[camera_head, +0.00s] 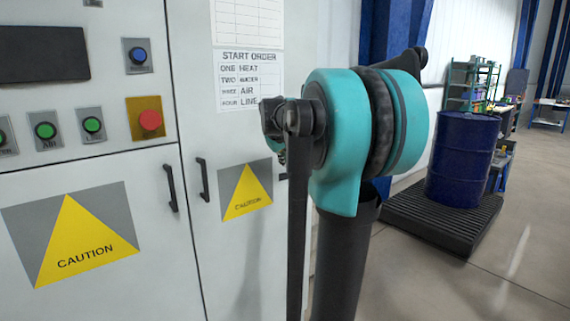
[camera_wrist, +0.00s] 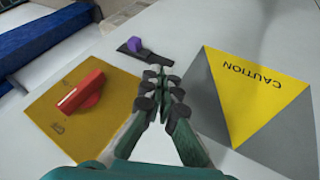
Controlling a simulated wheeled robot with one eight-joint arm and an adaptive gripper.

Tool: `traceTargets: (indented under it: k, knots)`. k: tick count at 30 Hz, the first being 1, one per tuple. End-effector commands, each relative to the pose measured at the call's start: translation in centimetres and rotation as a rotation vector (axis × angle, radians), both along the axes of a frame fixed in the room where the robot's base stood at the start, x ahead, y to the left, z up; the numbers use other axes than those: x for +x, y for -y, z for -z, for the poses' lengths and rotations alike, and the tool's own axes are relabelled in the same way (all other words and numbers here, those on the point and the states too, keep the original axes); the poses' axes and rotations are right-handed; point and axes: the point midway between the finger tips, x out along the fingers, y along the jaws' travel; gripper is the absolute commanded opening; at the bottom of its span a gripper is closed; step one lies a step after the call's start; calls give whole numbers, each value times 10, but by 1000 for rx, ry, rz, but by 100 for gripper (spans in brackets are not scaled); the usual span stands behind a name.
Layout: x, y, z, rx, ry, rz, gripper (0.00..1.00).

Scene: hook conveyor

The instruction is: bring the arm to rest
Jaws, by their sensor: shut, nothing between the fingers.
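My gripper (camera_wrist: 158,92) shows in the wrist view with its fingers together and nothing between them. It is in front of a light grey cabinet face, between a red rotary handle (camera_wrist: 82,92) on a yellow plate and a yellow caution triangle (camera_wrist: 258,92). A small purple knob (camera_wrist: 134,45) on a dark plate is just beyond the fingertips. I cannot tell how far the fingertips are from the panel. In the head view my teal and black arm stands in the middle; my gripper is not seen there.
In the head view a white cabinet (camera_head: 120,185) with buttons, a red knob (camera_head: 150,120), black door handles (camera_head: 171,187) and caution signs fills the left. A blue drum (camera_head: 461,160) stands on a black pallet (camera_head: 425,222) at the right. The floor (camera_head: 510,255) in front is clear.

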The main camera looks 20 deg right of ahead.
Motion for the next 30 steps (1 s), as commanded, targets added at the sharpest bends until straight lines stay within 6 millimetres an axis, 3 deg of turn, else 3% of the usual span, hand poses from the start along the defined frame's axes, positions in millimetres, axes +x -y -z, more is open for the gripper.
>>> traceTargets:
  k: [10,14,17,24,30]
  knots:
    - [-2,-2,4,3,-1,1,0]
    - [-22,-15,32,42,-8,11,0]
    - [-55,-35,74,100,-21,30,0]
    - [-165,-88,190,263,-70,86,0]
    - [-256,-121,265,372,-114,126,0]
